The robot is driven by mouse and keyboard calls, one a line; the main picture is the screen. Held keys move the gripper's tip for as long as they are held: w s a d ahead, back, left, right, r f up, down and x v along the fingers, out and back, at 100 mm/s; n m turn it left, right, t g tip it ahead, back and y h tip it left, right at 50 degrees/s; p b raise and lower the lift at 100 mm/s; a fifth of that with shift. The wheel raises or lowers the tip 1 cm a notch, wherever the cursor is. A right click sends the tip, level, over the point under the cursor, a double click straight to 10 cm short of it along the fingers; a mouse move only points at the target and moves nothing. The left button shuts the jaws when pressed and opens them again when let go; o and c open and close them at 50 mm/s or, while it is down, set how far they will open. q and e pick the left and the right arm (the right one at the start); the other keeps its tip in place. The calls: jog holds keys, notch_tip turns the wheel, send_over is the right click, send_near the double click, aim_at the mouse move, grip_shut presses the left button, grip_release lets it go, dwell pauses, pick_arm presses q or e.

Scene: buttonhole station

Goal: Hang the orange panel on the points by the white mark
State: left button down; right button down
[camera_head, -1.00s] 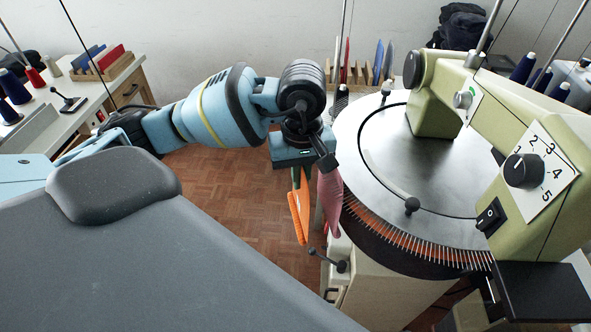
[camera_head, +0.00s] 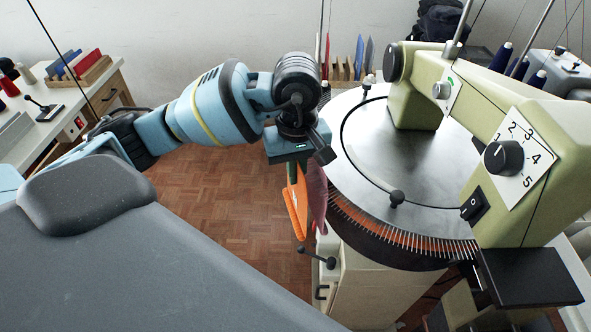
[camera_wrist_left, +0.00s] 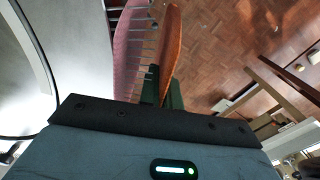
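The orange panel (camera_head: 297,205) hangs down from my left gripper (camera_head: 293,170), just left of the round dial's rim. In the left wrist view the orange panel (camera_wrist_left: 170,45) stands between the two green fingers of the left gripper (camera_wrist_left: 163,88), which are shut on it. The dial (camera_head: 380,155) carries a ring of points (camera_head: 405,240) around its edge. A pink panel (camera_head: 317,195) hangs at the dial's left rim, close beside the orange one; it also shows in the wrist view (camera_wrist_left: 130,45). My right gripper is out of view.
The green machine arm (camera_head: 440,75) with a numbered knob (camera_head: 502,157) overhangs the dial's right side. A small lever (camera_head: 318,257) sticks out below the panels. A worktable (camera_head: 75,100) stands at the back left. Wooden floor (camera_head: 220,195) lies open left of the dial.

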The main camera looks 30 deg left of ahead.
pick_arm(q)
jog(key=shift+w+d, duration=0.5)
jog(key=shift+w, duration=0.1)
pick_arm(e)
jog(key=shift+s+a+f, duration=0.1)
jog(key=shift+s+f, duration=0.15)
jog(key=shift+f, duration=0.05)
pick_arm(q)
jog(key=c, duration=1.7)
grip_release()
jog(key=shift+c, duration=0.2)
jog(key=shift+o, duration=1)
jog(key=shift+s+a, duration=0.1)
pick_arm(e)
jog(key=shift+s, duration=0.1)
pick_arm(q)
jog(key=shift+r, duration=0.1)
